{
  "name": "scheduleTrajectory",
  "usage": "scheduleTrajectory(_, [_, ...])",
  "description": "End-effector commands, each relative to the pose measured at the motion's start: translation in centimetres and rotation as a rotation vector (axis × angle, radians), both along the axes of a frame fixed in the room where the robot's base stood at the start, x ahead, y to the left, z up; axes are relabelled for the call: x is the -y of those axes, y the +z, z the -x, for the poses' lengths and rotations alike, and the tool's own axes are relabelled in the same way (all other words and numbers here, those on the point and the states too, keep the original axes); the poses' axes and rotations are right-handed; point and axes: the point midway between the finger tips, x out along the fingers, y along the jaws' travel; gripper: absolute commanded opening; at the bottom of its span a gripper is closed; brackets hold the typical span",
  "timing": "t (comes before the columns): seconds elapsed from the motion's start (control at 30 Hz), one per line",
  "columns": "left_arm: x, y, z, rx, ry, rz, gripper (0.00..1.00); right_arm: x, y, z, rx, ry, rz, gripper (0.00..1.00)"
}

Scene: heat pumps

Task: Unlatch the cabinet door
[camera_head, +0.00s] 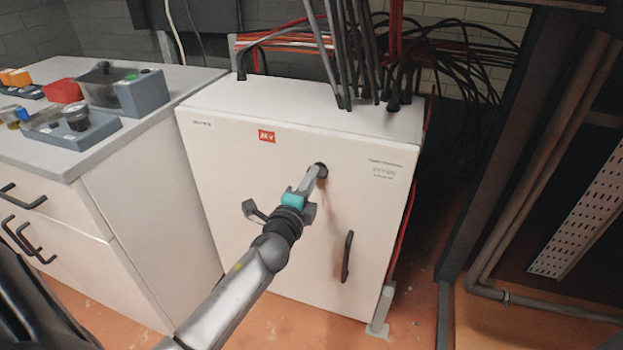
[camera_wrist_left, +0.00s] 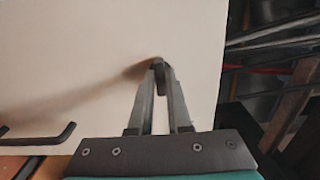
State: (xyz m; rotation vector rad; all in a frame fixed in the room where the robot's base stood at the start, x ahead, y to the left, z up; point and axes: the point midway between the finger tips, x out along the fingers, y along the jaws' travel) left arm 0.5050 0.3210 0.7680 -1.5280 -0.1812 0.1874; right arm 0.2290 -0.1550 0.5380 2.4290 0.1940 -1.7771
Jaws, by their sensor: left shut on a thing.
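The white cabinet door (camera_head: 250,165) has a red label near its top and fills much of the wrist view (camera_wrist_left: 60,60). A small dark latch (camera_head: 321,169) sits on its upper right part. My left gripper (camera_head: 318,173) reaches it, with its fingers closed together on the latch. In the left wrist view, the fingertips (camera_wrist_left: 159,66) meet around the dark latch (camera_wrist_left: 161,80), which they partly hide. A black door handle (camera_head: 347,256) is lower on the door, and it shows at the left of the wrist view (camera_wrist_left: 45,140). The door looks closed. My right gripper is not in view.
A white counter (camera_head: 165,90) with black-handled drawers stands left of the cabinet and carries several small devices. Thick black cables (camera_head: 350,50) enter the cabinet top. A dark post and pipes (camera_head: 545,150) stand at the right. Orange floor (camera_head: 410,315) is in front.

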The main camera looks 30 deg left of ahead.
Motion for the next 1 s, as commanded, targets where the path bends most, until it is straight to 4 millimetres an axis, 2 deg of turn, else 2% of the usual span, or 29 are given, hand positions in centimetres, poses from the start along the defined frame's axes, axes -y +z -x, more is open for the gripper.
scheduleTrajectory(0.63, [0.01, 0.00, -0.03, 0.013, 0.000, 0.053, 0.00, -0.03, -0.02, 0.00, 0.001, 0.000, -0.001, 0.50])
scheduleTrajectory(0.67, [0.01, 0.00, -0.03, 0.013, 0.000, 0.053, 0.17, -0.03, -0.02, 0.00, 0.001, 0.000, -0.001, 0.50])
scheduleTrajectory(0.7, [0.01, 0.00, -0.03, 0.013, 0.000, 0.053, 0.22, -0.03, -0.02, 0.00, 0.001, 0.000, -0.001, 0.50])
scheduleTrajectory(0.9, [0.01, -0.01, -0.02, 0.012, 0.000, 0.051, 0.44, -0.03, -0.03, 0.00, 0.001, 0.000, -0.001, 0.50])
scheduleTrajectory(1.0, [0.01, -0.01, -0.02, 0.012, 0.000, 0.050, 0.46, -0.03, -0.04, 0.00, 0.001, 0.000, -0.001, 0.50])
